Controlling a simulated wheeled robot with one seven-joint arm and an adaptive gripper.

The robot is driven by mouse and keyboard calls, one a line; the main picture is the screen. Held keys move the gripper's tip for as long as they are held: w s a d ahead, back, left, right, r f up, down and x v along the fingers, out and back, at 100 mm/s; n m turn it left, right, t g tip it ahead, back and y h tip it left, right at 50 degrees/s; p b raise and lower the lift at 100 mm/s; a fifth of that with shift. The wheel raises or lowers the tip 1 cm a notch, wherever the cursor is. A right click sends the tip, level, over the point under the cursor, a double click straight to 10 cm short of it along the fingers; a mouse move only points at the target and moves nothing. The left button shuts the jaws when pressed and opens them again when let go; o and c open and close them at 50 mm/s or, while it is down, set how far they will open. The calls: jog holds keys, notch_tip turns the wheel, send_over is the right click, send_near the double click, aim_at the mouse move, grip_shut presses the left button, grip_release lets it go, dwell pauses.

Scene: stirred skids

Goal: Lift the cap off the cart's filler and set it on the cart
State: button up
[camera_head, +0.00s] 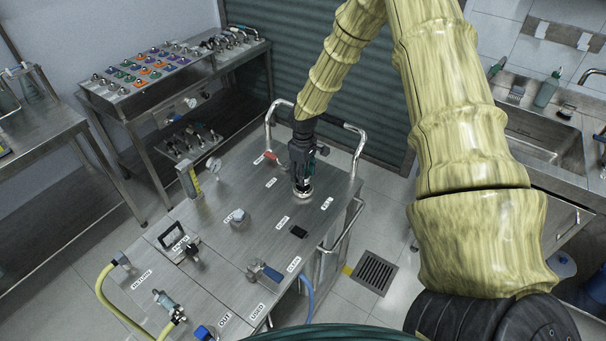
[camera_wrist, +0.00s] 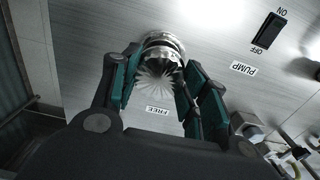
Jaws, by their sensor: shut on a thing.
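The cart (camera_head: 210,245) has a flat steel top with labelled fittings. My gripper (camera_head: 302,178) points down over the far right part of that top, and its fingers also show in the wrist view (camera_wrist: 160,80). It is shut on the cap (camera_wrist: 163,42), a ribbed silvery round piece between the green finger pads. In the head view a pale metal ring (camera_head: 303,192) shows at the fingertips, close to the cart top. The filler beneath is hidden by the cap and fingers, so I cannot tell whether the cap is seated or slightly raised.
A black pump switch (camera_wrist: 269,30) is on the cart top, also in the head view (camera_head: 298,232). A gauge (camera_head: 214,165), valves and a blue hose (camera_head: 305,290) stand around. Chrome handles (camera_head: 355,145) rise at the cart's edges. Bare top lies left of my gripper.

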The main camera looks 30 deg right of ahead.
jog(key=shift+r+p, duration=1.2)
jog(key=shift+r, duration=0.8)
